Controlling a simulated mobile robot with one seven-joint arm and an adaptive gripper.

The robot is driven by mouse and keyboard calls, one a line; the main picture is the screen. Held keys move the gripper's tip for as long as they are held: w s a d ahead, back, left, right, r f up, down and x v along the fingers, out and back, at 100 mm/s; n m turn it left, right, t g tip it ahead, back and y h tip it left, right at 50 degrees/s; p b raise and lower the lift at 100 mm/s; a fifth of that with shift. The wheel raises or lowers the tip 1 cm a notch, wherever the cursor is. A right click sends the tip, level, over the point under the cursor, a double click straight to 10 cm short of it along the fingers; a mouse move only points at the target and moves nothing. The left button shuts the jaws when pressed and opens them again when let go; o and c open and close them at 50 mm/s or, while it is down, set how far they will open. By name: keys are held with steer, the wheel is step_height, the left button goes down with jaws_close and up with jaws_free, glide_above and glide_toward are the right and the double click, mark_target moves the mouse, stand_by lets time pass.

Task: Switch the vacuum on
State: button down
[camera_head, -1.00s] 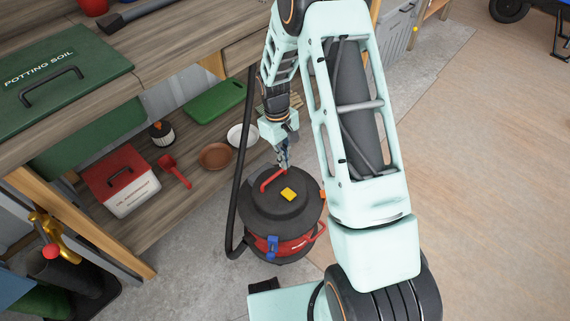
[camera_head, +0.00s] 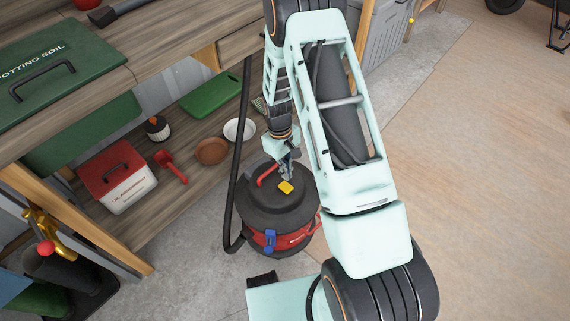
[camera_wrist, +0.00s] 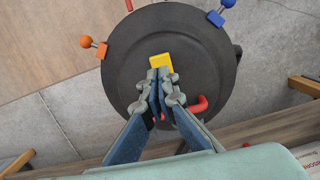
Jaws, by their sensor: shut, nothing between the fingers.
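The vacuum (camera_head: 276,211) is a black and red canister on the floor, with a black round lid, a red handle and a yellow switch (camera_head: 286,187) on top. In the wrist view the lid (camera_wrist: 207,85) fills the middle, and the yellow switch (camera_wrist: 161,62) lies just beyond my fingertips. My gripper (camera_head: 287,174) is shut and empty, pointing down at the lid close to the switch; it also shows in the wrist view (camera_wrist: 160,78). I cannot tell whether the fingertips touch the switch. The red handle (camera_wrist: 198,106) is partly hidden behind my fingers.
A black hose (camera_head: 237,160) rises on the vacuum's left. A wooden shelf (camera_head: 135,218) holds a red and white box (camera_head: 116,178), a green board (camera_head: 211,95) and bowls. A blue knob (camera_wrist: 228,4) and an orange knob (camera_wrist: 87,42) stick out at the lid's edge. Open floor lies right.

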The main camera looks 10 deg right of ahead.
mark_target(286, 186)
steer(key=f, duration=0.2)
steer(key=f+b, duration=0.1)
steer(key=f, duration=0.2)
steer(key=shift+s+d+f, duration=0.25)
steer(key=shift+s+f, duration=0.05)
steer(key=shift+f, duration=0.05)
steer(key=shift+s+d+f+b, duration=0.1)
steer(key=shift+s+f+b, duration=0.15)
steer(key=shift+f+b, duration=0.25)
steer(key=shift+r, duration=0.1)
steer(key=shift+w, duration=0.1)
steer(key=shift+w+a+r, duration=0.15)
steer(key=shift+w+a, duration=0.35)
steer(key=shift+w, duration=0.15)
